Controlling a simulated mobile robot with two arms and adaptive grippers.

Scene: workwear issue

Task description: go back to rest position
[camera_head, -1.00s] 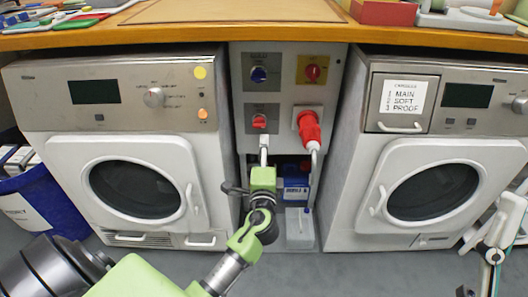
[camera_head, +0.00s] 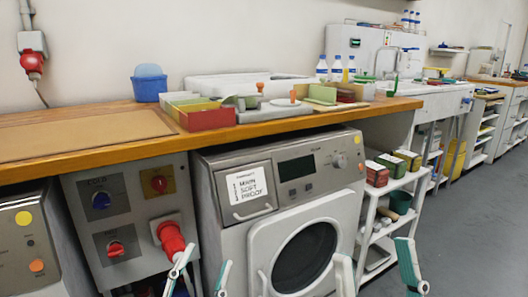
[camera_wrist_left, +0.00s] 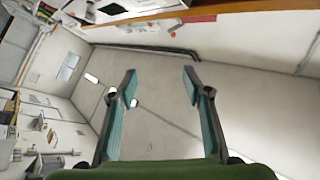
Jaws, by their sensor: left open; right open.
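My left gripper (camera_head: 200,270) shows at the bottom of the head view, in front of the grey switch panel and the washing machine's left edge. Its two pale-and-teal fingers stand apart with nothing between them. In the left wrist view, the same gripper (camera_wrist_left: 160,85) is open and empty, with a pale bare surface beyond it. My right gripper (camera_head: 376,270) is further right at the bottom edge of the head view, in front of the washing machine and the shelf cart. Its fingers are spread wide and hold nothing.
A washing machine (camera_head: 225,190) stands under the wooden worktop (camera_head: 85,132). Left of it is a switch panel (camera_head: 130,185) with a red plug (camera_head: 170,238). A white shelf cart (camera_head: 390,185) with small boxes stands to its right. Grey floor (camera_head: 480,215) is clear at right.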

